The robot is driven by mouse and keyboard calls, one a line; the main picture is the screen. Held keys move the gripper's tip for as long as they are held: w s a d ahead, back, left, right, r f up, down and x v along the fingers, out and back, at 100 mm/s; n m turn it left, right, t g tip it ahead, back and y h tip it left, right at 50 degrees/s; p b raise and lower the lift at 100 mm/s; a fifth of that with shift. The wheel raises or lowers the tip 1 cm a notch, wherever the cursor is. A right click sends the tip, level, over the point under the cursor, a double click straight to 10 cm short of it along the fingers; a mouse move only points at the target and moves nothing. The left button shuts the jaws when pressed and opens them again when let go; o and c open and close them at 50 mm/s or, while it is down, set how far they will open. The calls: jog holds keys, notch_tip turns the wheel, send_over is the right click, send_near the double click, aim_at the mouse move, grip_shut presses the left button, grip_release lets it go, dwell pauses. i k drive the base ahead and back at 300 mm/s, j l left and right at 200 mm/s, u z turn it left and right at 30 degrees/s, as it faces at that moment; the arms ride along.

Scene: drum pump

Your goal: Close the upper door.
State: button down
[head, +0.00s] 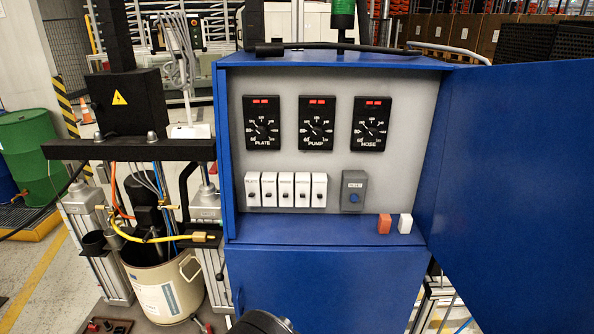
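The upper door (515,190) is a large blue panel on the right of the blue cabinet (330,290) in the head view. It stands wide open, swung out to the right and towards me, and its right part is cut off by the picture edge. The open upper compartment shows a grey panel (285,95) with three black dials, a row of white switches and a grey box with a blue button. A dark rounded piece (262,322) at the bottom edge seems to be part of my arm. My gripper's fingers are not in view.
A lower blue door closes the cabinet's lower half. A black hose lies on the cabinet top.

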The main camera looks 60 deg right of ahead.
aim_at(511, 232)
jog(key=k+j+u, duration=0.15)
jog(key=k+u, duration=0.15)
jog(key=k, duration=0.25)
jog(key=k+j+u, duration=0.35)
jog(key=k, duration=0.15)
jog(key=k+l+u, duration=0.15)
jog(key=u, duration=0.3)
jog(key=k+u, duration=0.65)
jog(key=u, duration=0.25)
jog(key=k+l+z, duration=0.35)
jog(key=k, duration=0.2)
jog(key=l+z, duration=0.1)
jog(key=z, duration=0.3)
jog(key=k+l+z, duration=0.1)
jog(key=z, duration=0.3)
jog(key=l+z, duration=0.15)
jog(key=z, duration=0.2)
jog(key=l+z, duration=0.15)
jog(key=z, duration=0.25)
jog(key=k, duration=0.05)
